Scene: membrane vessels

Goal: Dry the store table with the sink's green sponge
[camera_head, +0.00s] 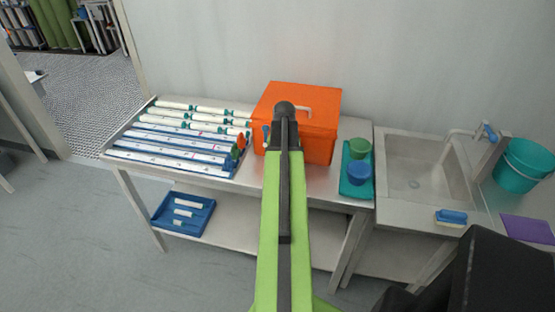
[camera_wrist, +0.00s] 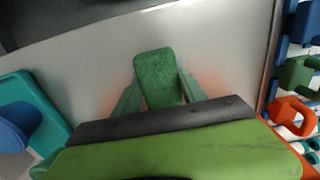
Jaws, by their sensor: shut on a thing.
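The store table (camera_head: 305,190) is a grey metal table along the wall, with a lower shelf. In the wrist view its bare top (camera_wrist: 90,65) lies below my gripper (camera_wrist: 160,85). My gripper is shut on a green sponge (camera_wrist: 156,72), held between its two pale green fingers. I cannot tell whether the sponge touches the table top. In the head view my arm hides both gripper and sponge. The sink (camera_head: 415,170) stands to the right of the table.
An orange box (camera_head: 320,140) stands at the table's back. Several white tubes lie in blue racks (camera_head: 170,157) at left. A teal tray (camera_head: 347,187) with green and blue cups is at right.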

